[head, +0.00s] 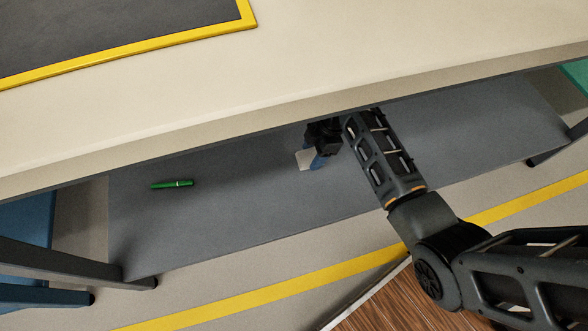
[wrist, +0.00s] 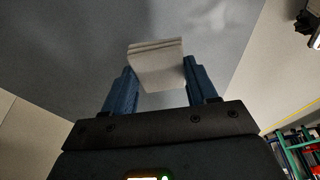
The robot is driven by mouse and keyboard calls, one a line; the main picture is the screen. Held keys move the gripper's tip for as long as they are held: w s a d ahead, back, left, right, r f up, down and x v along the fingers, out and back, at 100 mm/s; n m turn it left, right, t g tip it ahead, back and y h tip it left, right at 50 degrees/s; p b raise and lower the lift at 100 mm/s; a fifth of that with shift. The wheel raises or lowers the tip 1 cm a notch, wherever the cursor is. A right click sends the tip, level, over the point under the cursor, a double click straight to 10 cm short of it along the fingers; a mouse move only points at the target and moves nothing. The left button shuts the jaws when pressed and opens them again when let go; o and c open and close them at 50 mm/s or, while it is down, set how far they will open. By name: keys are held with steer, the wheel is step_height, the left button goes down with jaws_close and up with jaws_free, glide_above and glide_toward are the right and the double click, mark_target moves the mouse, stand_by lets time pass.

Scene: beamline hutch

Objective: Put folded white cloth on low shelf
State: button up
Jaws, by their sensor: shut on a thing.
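The folded white cloth (wrist: 157,68) is between the two blue fingers of my gripper (wrist: 160,88) in the wrist view, with its folded layers showing at the top edge. In the head view the cloth (head: 305,159) shows as a small pale patch beside a blue fingertip of my gripper (head: 312,161). My gripper is shut on the cloth. It reaches under the tabletop, over the grey low shelf (head: 240,205). I cannot tell whether the cloth touches the shelf.
A green pen (head: 172,184) lies on the shelf, left of my gripper. The cream tabletop (head: 300,60) overhangs the shelf, with a yellow-edged dark mat (head: 110,30) on it. The shelf is bare between pen and gripper and to the right.

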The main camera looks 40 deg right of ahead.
mark_target(303, 159)
steer(key=a+f, duration=0.1)
steer(key=a, duration=0.1)
steer(key=w+a+f+b, duration=0.1)
steer(key=a, duration=0.1)
steer(key=a+f+b, duration=0.1)
steer(key=a+f, duration=0.1)
steer(key=shift+w, duration=0.4)
steer(key=shift+d+b+x, duration=0.2)
steer(key=shift+b+x, duration=0.45)
steer(key=shift+x, duration=0.3)
steer(key=shift+d+b+x, duration=0.2)
steer(key=shift+b+x, duration=0.45)
steer(key=shift+x, duration=0.3)
steer(key=shift+s+a+f, duration=0.1)
steer(key=shift+s+f, duration=0.05)
steer(key=shift+f, duration=0.15)
steer(key=o, duration=1)
steer(key=p+v, duration=0.5)
steer(key=v, duration=0.7)
steer(key=shift+r, duration=0.15)
steer(key=shift+s, duration=0.1)
